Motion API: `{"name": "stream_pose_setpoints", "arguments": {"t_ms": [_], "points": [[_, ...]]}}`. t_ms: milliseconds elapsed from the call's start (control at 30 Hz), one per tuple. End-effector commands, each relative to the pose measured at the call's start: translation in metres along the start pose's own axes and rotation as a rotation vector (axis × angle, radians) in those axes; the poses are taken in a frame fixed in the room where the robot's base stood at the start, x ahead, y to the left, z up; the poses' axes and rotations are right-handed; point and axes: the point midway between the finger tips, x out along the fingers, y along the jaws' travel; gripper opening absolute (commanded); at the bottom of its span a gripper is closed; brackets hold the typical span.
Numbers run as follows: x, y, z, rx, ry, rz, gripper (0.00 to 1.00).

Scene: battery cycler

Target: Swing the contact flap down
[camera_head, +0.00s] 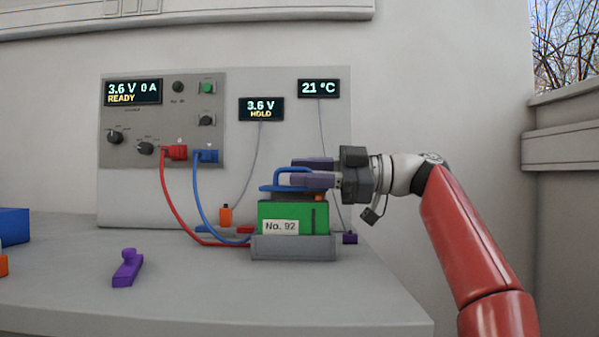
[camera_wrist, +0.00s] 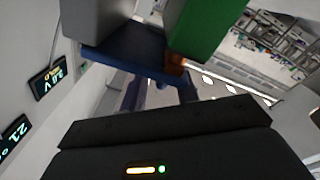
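A green battery block (camera_head: 293,216) labelled No. 92 stands in a grey cradle (camera_head: 292,247) on the bench. A blue part with a raised loop (camera_head: 283,173), apparently the contact flap, lies roughly level over the top of the block. In the wrist view a blue plate (camera_wrist: 128,50) shows beside the green block (camera_wrist: 207,25). My gripper (camera_head: 312,171) reaches in from the right at the height of the blue part. Its two purple fingers are apart, one nearer and one farther, overlapping the blue part. Whether they touch it is hidden.
A grey panel (camera_head: 165,115) behind carries knobs and a screen reading READY. Red (camera_head: 172,205) and blue (camera_head: 203,208) cables run from it towards the cradle. Small displays (camera_head: 262,110) read HOLD and 21 °C. A purple piece (camera_head: 127,267) lies at the front left; the front bench is mostly clear.

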Motion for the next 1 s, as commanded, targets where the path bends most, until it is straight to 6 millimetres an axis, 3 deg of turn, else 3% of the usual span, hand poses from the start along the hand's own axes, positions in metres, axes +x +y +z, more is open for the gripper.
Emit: {"name": "stream_pose_setpoints", "arguments": {"t_ms": [200, 400, 1000], "points": [[-0.041, 0.002, 0.001, 0.001, -0.002, 0.005, 0.31], [-0.061, 0.001, 0.001, 0.001, -0.001, 0.003, 0.31], [-0.064, 0.001, 0.002, 0.001, -0.001, 0.002, 0.31]]}}
